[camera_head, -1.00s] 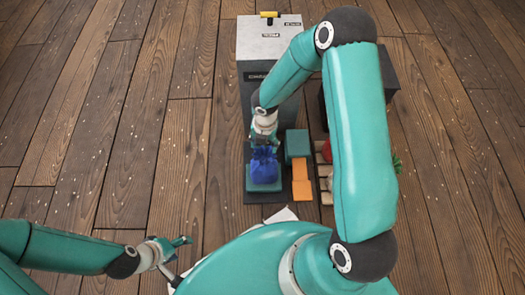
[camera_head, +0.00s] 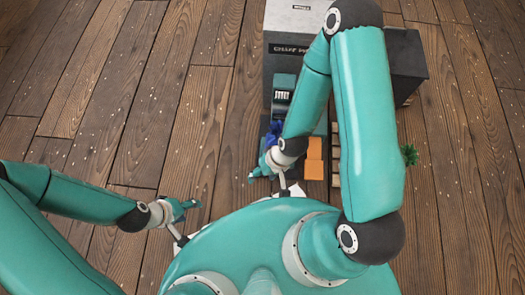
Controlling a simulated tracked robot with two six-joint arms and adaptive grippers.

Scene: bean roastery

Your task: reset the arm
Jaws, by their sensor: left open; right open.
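My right arm comes in from the right and bends down over the work area. Its gripper (camera_head: 262,168) is open and empty, on the near side of the blue bag (camera_head: 272,132). The bag is mostly hidden behind that arm, at the foot of the grey machine. My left gripper (camera_head: 190,207) is open and empty at the lower left, over the floor in front of my body.
The grey machine (camera_head: 285,58) stands at the top middle with a dark box (camera_head: 408,65) to its right. Orange blocks (camera_head: 314,160) lie right of my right forearm. A green plant (camera_head: 410,155) shows at the right. The wooden floor at left is clear.

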